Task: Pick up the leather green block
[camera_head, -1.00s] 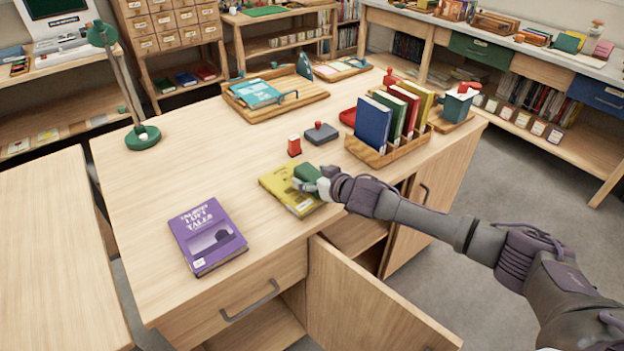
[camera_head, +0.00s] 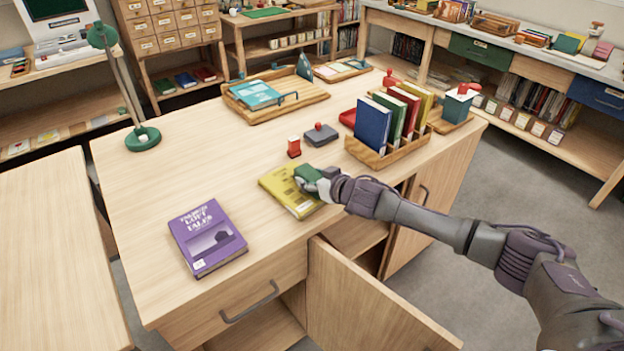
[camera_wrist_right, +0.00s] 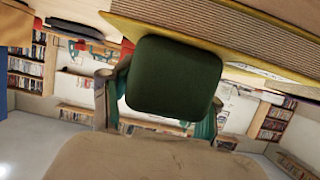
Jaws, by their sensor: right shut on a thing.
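The leather green block (camera_head: 306,175) is at the tip of my right gripper (camera_head: 316,184), over the yellow book (camera_head: 288,194). In the right wrist view the green block (camera_wrist_right: 173,78) sits between the two fingers of my right gripper (camera_wrist_right: 160,95), which is shut on it. The yellow book's edge (camera_wrist_right: 230,52) runs close beside the block there. Whether the block still touches the book cannot be told. My left gripper is not in view.
A purple book (camera_head: 208,236) lies to the left on the desk. A red stamp (camera_head: 294,146), a dark stamp pad (camera_head: 321,134) and a wooden rack of books (camera_head: 376,156) stand behind. A cabinet door (camera_head: 370,305) hangs open below. The desk's left middle is clear.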

